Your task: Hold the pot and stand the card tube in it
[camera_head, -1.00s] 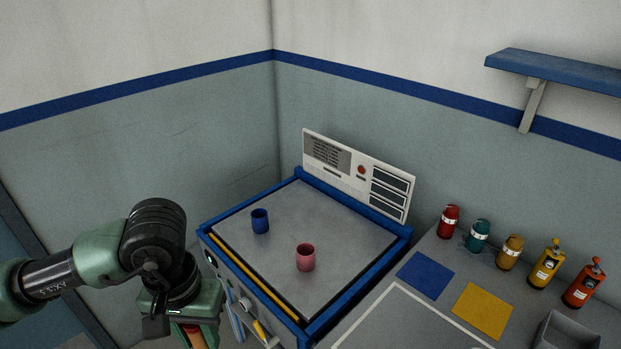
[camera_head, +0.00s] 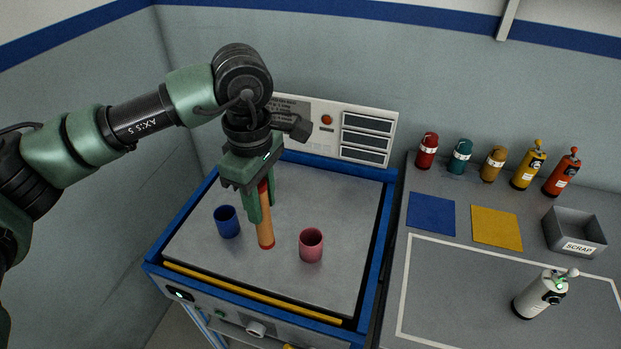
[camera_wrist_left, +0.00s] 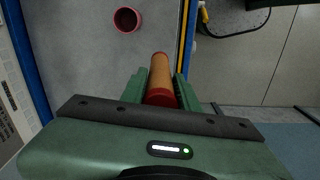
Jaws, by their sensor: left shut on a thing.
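My left gripper (camera_head: 259,203) is shut on the card tube (camera_head: 265,226), an orange-brown tube with red ends, which hangs upright from it. The tube also shows between the fingers in the left wrist view (camera_wrist_left: 160,80). A pink pot (camera_head: 311,245) stands on the grey bench top, just right of the tube's lower end; the left wrist view shows it too (camera_wrist_left: 127,19). A blue pot (camera_head: 227,222) stands to the left of the tube. The tube is outside both pots, between them in the head view. My right gripper is not in view.
The grey bench top (camera_head: 345,205) has a raised blue rim and a control panel (camera_head: 368,135) at its back. The right-hand counter holds several bottles, blue (camera_head: 431,213) and yellow (camera_head: 496,228) squares, a scrap bin (camera_head: 574,233) and a white bottle (camera_head: 540,294).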

